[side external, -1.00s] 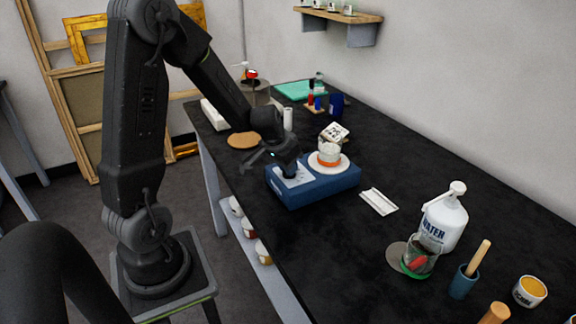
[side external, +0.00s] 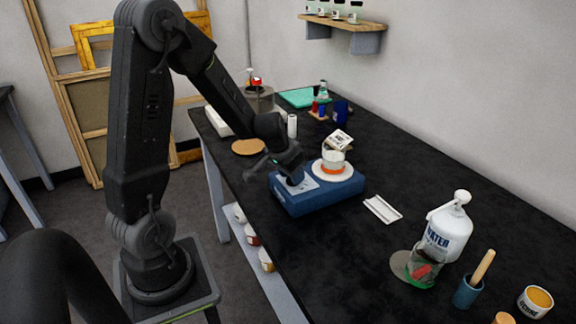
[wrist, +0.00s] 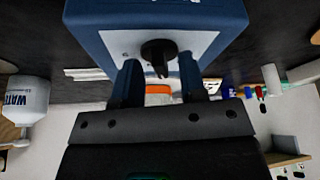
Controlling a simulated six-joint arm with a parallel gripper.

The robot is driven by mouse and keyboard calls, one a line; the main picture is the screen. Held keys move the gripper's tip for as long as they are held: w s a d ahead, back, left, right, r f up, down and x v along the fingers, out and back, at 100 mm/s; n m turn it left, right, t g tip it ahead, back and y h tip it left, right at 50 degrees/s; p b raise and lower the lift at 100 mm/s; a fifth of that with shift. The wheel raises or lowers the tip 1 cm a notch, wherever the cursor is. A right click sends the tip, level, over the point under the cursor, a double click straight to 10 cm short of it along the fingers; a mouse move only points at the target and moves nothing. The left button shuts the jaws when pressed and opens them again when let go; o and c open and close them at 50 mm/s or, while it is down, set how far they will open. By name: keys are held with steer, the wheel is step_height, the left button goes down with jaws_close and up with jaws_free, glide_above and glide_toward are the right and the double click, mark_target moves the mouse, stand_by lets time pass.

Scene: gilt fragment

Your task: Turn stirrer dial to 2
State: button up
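The blue stirrer (side external: 330,196) sits on the black bench, with a beaker holding orange liquid (side external: 333,162) on its round white plate (side external: 318,171). Its black dial (wrist: 158,54) stands on a pale front panel in the wrist view. My gripper (side external: 293,179) is over the panel end of the stirrer in the side view, hiding the dial there. In the wrist view my gripper (wrist: 160,68) is open, with one finger on each side of the dial and visible gaps. The dial's setting cannot be read.
A white tray (side external: 382,209) lies right of the stirrer. A white water bottle (side external: 447,231), a glass beaker (side external: 424,268) and a blue cup (side external: 467,292) stand at the near right. A cork disc (side external: 248,147) lies behind my gripper. Bare bench lies in front of the stirrer.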

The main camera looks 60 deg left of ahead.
steer(key=v, duration=1.3)
steer(key=shift+s+r, duration=0.15)
steer(key=shift+r, duration=0.1)
steer(key=s+d+r+m, duration=0.1)
steer(key=s+d+r, duration=0.1)
steer(key=s+d, duration=0.3)
steer(key=s+d+r+m+t+h, duration=0.1)
steer(key=s+d, duration=0.5)
steer(key=d, duration=0.6)
steer(key=shift+d+r+m, duration=0.2)
steer(key=shift+r+m, duration=0.3)
steer(key=shift+r, duration=0.05)
